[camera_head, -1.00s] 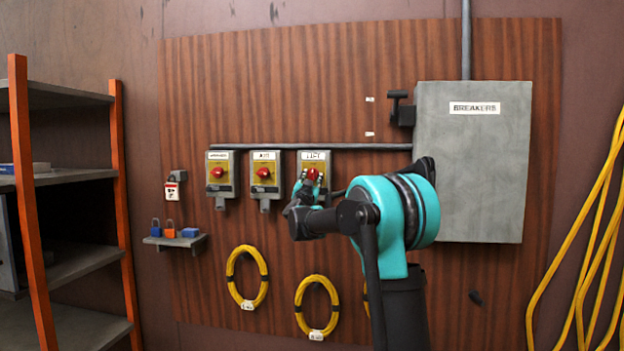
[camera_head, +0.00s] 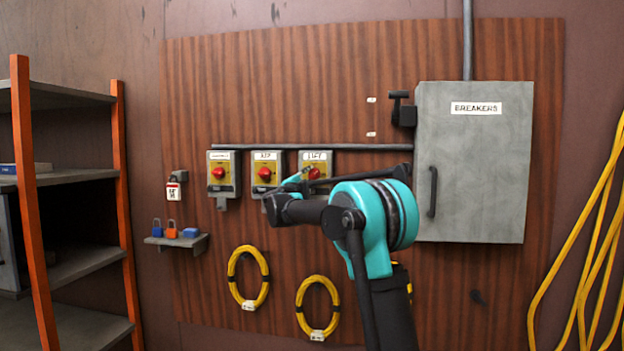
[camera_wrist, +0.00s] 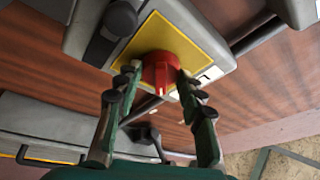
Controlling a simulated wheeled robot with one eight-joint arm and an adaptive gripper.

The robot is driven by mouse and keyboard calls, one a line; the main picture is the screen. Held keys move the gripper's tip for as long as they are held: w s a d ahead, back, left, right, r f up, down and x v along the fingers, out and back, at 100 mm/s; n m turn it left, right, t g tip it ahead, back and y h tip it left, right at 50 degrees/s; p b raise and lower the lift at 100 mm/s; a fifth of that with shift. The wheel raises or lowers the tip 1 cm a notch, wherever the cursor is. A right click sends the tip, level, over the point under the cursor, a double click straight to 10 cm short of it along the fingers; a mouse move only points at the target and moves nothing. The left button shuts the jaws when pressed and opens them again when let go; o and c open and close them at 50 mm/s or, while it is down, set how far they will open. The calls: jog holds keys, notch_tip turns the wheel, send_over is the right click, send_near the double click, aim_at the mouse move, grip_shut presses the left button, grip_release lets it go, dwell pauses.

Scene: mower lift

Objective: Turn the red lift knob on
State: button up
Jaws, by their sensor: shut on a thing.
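The red lift knob (camera_head: 314,173) sits on a yellow plate on the grey box labelled LIFT (camera_head: 325,156), the rightmost of three switch boxes on the wooden panel. In the wrist view the knob (camera_wrist: 161,68) stands between the two fingertips of my gripper (camera_wrist: 160,80). My gripper is shut on the knob's sides. The knob's exact turn angle is hard to read.
Two similar boxes with red knobs (camera_head: 265,174) (camera_head: 218,173) stand close to the left. Yellow cable coils (camera_head: 317,335) hang below. A small shelf (camera_head: 190,241) holds padlocks.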

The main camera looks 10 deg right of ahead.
jog(key=m+g, duration=0.1)
jog(key=m, duration=0.3)
jog(key=shift+a+r+g, duration=0.1)
jog(key=shift+g, duration=0.3)
jog(key=shift+r+m+g, duration=0.1)
jog(key=shift+m+g, duration=0.6)
jog(key=shift+m, duration=1.8)
jog(key=o, duration=1.2)
jog(key=shift+c, duration=0.2)
jog(key=shift+a, duration=0.1)
jog(key=v, duration=1.1)
jog(key=shift+s+a+r, duration=0.15)
jog(key=shift+s, duration=0.25)
